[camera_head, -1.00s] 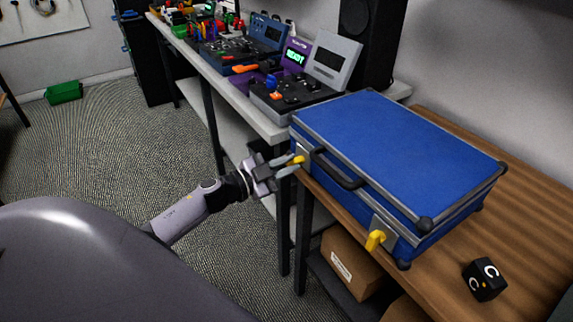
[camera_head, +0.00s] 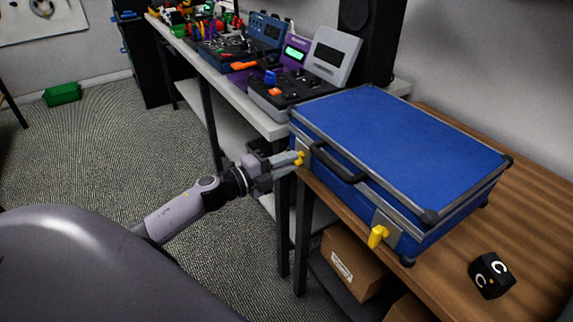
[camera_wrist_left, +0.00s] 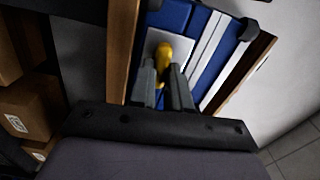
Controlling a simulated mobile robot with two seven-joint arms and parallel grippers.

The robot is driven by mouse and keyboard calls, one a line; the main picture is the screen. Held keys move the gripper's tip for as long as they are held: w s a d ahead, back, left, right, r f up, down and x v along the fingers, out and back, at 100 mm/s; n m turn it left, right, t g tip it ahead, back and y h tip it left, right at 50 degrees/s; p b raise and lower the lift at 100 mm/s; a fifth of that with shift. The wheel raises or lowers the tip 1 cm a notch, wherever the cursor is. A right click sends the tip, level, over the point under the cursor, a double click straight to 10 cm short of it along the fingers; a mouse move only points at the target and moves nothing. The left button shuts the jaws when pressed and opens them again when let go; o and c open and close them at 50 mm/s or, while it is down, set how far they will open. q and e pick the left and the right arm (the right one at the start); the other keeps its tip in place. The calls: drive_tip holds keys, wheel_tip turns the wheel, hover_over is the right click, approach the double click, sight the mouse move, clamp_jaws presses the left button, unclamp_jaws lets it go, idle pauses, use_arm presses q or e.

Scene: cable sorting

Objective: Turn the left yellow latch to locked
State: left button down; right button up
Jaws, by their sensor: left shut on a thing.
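A closed blue case (camera_head: 400,135) with metal edges and a black handle (camera_head: 338,166) lies on the wooden table. Its left yellow latch (camera_head: 299,158) is at the front left corner. My left gripper (camera_head: 290,164) is at that latch, shut on it, and its fingers partly hide it. In the left wrist view the yellow latch (camera_wrist_left: 163,60) shows between the two grey fingertips (camera_wrist_left: 164,82), against a pale plate on the blue side. The right yellow latch (camera_head: 377,236) hangs on the case's front, near the right corner. My right gripper is not in view.
The wooden table (camera_head: 535,215) holds a black cube (camera_head: 491,275) right of the case. A white bench (camera_head: 262,124) with several devices stands behind on the left. Cardboard boxes (camera_head: 352,268) sit under the table. Floor left of the table is open.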

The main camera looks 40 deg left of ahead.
use_arm(q)
drive_tip(key=shift+m, duration=0.7)
drive_tip(key=c, duration=1.1)
unclamp_jaws()
drive_tip(key=shift+b+v, duration=0.35)
drive_tip(key=shift+v, duration=3.3)
drive_tip(key=shift+d, duration=0.1)
drive_tip(key=s+d+f+n+g+y+p, duration=0.1)
drive_tip(key=s+d+f+n+g+p, duration=0.1)
drive_tip(key=s+d+f+n, duration=0.2)
drive_tip(key=s+d+f+n+g+y+p, duration=0.2)
drive_tip(key=s+d+f+n+p, duration=0.1)
drive_tip(key=s+d+n, duration=0.4)
drive_tip(key=s+d+f+n+g+y+p, duration=0.1)
drive_tip(key=s+d+f+n+g+p, duration=0.1)
drive_tip(key=s+d+f+n, duration=0.3)
drive_tip(key=shift+s+d+f+n+y, duration=0.15)
drive_tip(key=shift+s+n, duration=0.2)
drive_tip(key=shift+n, duration=0.4)
drive_tip(key=shift+s+d+n+y, duration=0.1)
drive_tip(key=shift+s+d+n, duration=0.15)
drive_tip(key=shift+n, duration=0.55)
drive_tip(key=shift+s+d+f+n+y, duration=0.15)
drive_tip(key=shift+s+n, duration=0.25)
drive_tip(key=shift+n, duration=0.35)
